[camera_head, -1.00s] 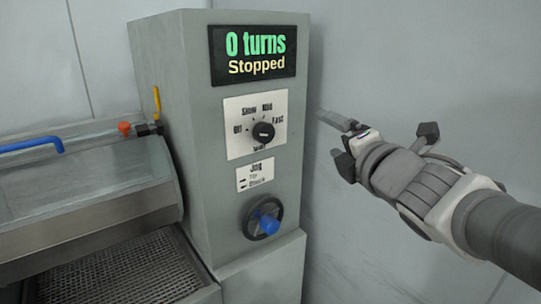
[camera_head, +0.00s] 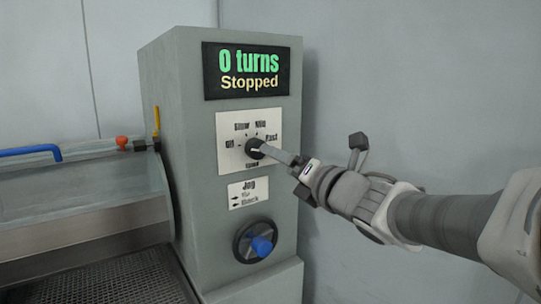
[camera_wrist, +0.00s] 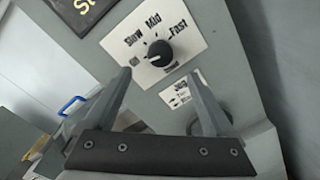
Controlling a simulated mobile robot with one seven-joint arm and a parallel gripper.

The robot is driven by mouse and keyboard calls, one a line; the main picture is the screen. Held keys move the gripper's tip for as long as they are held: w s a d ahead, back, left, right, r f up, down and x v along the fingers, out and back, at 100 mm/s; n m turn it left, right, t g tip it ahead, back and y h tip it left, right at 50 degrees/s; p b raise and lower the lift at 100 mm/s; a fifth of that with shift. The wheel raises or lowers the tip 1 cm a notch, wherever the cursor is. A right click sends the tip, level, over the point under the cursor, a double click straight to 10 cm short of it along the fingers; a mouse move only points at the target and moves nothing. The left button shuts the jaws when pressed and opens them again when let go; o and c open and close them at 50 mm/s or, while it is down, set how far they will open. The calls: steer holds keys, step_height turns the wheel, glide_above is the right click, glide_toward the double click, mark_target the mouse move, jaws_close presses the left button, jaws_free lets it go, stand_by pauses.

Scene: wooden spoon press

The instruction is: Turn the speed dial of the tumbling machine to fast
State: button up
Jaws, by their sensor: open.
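The speed dial (camera_head: 253,148) is a round black knob on a white plate (camera_head: 272,130) marked Off, Slow, Mid and Fast. In the wrist view the dial (camera_wrist: 160,53) has a white mark that seems to point toward Off, at its left. My gripper (camera_head: 276,154) comes in from the right, with its fingertips close to the dial in the head view. In the wrist view my gripper (camera_wrist: 158,76) is open and empty, and the dial shows beyond the gap between the fingertips. I cannot tell if a finger touches it.
The display (camera_head: 252,71) above reads "0 turns" and "Stopped". Below the dial are a Jog label (camera_head: 248,193) and a blue knob (camera_head: 261,246) on a dark round base. The tumbling machine's lidded trough (camera_head: 80,215) is at the left. A grey wall stands at the right.

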mark_target(256, 149)
steer(key=x, duration=0.9)
steer(key=shift+w+a+b, duration=0.2)
steer(key=shift+w+b, duration=0.05)
steer(key=shift+b, duration=0.1)
steer(key=c, duration=1.4)
steer(key=shift+o, duration=0.2)
